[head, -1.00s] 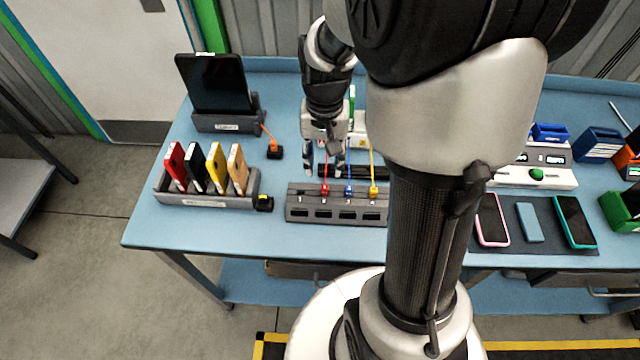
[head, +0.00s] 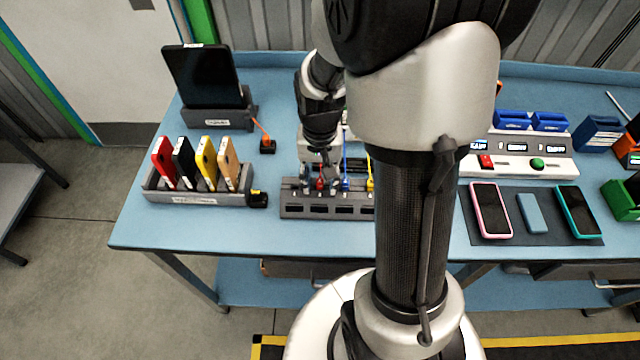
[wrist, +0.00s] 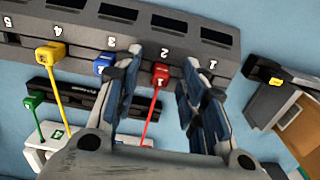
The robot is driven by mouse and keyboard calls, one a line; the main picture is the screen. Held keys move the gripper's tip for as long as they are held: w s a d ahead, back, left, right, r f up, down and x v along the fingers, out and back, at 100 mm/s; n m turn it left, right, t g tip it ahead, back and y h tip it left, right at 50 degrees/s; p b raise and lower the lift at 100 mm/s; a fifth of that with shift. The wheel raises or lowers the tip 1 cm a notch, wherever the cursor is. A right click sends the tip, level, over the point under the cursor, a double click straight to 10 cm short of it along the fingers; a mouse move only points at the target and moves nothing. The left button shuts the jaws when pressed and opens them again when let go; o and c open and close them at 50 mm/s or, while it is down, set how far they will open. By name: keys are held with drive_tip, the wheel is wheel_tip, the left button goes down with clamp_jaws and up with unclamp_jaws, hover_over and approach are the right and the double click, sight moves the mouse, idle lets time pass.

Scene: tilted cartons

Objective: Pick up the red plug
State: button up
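The red plug (wrist: 159,76) sits on the grey dock at slot 2, with its red cord running toward the bottom of the wrist view. In the head view the red plug (head: 320,184) shows between my fingers. My gripper (wrist: 155,85) is open, with one finger on each side of the red plug and a gap visible on the right. The left finger lies between the red plug and the blue plug (wrist: 104,63), close to the blue one. Whether a finger touches either plug I cannot tell.
The grey dock (head: 300,208) also holds a yellow plug (wrist: 50,54) at slot 4. A green plug (wrist: 33,99) lies farther off. A rack (head: 165,193) of coloured cases stands left of the dock. The blue table (head: 180,232) is clear in front.

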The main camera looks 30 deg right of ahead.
sight(320, 180)
drive_tip(key=c, duration=0.8)
drive_tip(key=shift+c, duration=0.2)
wheel_tip(320, 180, up, 20)
drive_tip(key=p, duration=0.6)
drive_tip(key=shift+p, duration=0.3)
clamp_jaws()
drive_tip(key=shift+r+p, duration=0.75)
wheel_tip(320, 180, up, 3)
drive_tip(key=p, duration=0.3)
drive_tip(key=shift+f, duration=0.1)
